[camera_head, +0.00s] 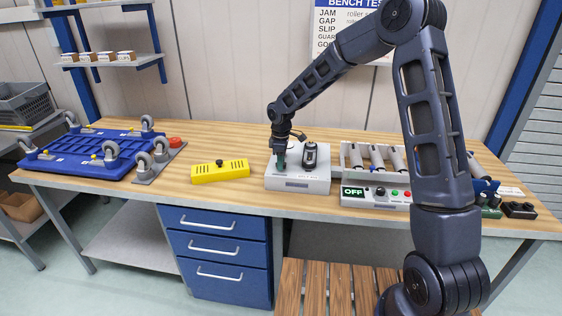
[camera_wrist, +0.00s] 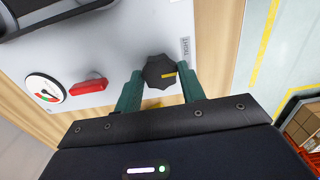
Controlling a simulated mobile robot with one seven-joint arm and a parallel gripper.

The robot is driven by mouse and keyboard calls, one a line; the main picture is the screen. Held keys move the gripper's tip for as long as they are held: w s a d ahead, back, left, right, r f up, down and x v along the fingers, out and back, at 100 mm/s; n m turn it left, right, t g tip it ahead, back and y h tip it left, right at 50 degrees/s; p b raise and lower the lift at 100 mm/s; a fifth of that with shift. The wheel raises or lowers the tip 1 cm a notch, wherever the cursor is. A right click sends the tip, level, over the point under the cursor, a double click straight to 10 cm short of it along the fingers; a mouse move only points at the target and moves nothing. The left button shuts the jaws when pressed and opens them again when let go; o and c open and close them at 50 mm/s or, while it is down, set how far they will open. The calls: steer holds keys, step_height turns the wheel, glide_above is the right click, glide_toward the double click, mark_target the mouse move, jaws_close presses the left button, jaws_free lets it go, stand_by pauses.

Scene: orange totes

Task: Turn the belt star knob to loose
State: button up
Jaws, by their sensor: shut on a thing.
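The belt star knob (camera_wrist: 158,71) is black and lobed, with a short yellow mark on its right side in the wrist view. It sits on a light grey unit (camera_head: 312,178), whose face also fills much of the wrist view (camera_wrist: 110,45). A label reading TIGHT (camera_wrist: 186,48) is printed just beyond the knob, up and to the right. My gripper (camera_wrist: 161,76) is shut on the knob, with one green finger on each side. In the head view my gripper (camera_head: 281,158) reaches down onto the left part of the unit, and the knob is hidden there.
The unit's face also carries a red pointer or switch (camera_wrist: 89,85) and a round gauge (camera_wrist: 45,88). A black part (camera_head: 309,154) stands right of my gripper. A yellow cover (camera_head: 220,172) lies left. A roller unit with an OFF panel (camera_head: 353,191) stands right.

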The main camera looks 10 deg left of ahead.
steer(key=o, duration=0.9)
steer(key=shift+o, duration=0.2)
step_height(320, 180, up, 11)
steer(key=s+d+r+m+t, duration=0.1)
steer(key=s+d+r+m, duration=0.25)
steer(key=d, duration=0.55)
steer(key=s+d+r+m+t, duration=0.1)
steer(key=s+d+r+m, duration=0.2)
steer(key=d+r, duration=0.35)
steer(key=s+d+r+m+t, duration=0.1)
steer(key=s+d+r+m, duration=0.2)
steer(key=d, duration=0.8)
steer(key=s+d+m+t, duration=0.1)
steer(key=s+d+m, duration=0.7)
steer(key=s+d, duration=0.7)
steer(key=s, duration=0.2)
steer(key=shift+s+d+r+m+t, duration=0.2)
steer(key=shift+s+d+m+t, duration=0.05)
steer(key=shift+s+m+t, duration=0.1)
